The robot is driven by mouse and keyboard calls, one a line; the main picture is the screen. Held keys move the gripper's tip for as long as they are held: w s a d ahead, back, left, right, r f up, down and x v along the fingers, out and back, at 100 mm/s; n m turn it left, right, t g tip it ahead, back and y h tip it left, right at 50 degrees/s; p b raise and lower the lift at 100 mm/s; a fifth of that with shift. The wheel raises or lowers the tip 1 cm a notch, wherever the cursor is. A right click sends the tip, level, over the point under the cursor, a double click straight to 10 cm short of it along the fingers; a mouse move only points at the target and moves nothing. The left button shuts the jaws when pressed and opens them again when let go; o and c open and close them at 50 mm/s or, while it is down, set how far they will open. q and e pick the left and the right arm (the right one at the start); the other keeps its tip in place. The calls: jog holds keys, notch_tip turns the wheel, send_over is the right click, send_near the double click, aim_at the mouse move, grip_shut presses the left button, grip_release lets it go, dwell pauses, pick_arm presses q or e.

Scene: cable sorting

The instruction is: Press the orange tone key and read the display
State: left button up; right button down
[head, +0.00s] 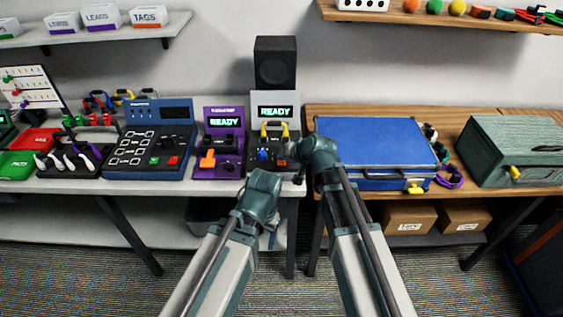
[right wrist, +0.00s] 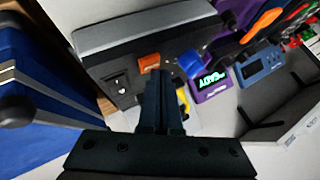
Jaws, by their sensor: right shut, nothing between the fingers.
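The dark tone tester (head: 259,141) stands on the bench, with its lit display (head: 275,111) reading READY. In the right wrist view its orange key (right wrist: 148,63) is beside the tips of my right gripper (right wrist: 160,76); I cannot tell whether they touch. My right gripper, also in the head view (head: 299,177), is shut and empty at the tester's right front. A blue knob (right wrist: 190,63) sits near the key. My left gripper (head: 264,186) is in front of the bench edge, its fingers not clearly shown.
A purple device (head: 221,118) with its own READY display and an orange lever stands left of the tester. Further left is a dark blue panel (head: 176,110). A blue case (head: 370,140) lies close on the right. A black speaker (head: 275,63) stands behind.

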aim_at(283, 164)
jog(key=shift+f, duration=0.3)
jog(key=shift+r, duration=0.1)
dwell(0.4)
jog(key=shift+r+p, duration=0.55)
jog(key=shift+r, duration=0.15)
notch_tip(283, 164, up, 5)
jog(key=p, duration=0.5)
jog(key=shift+r, duration=0.1)
dwell(0.6)
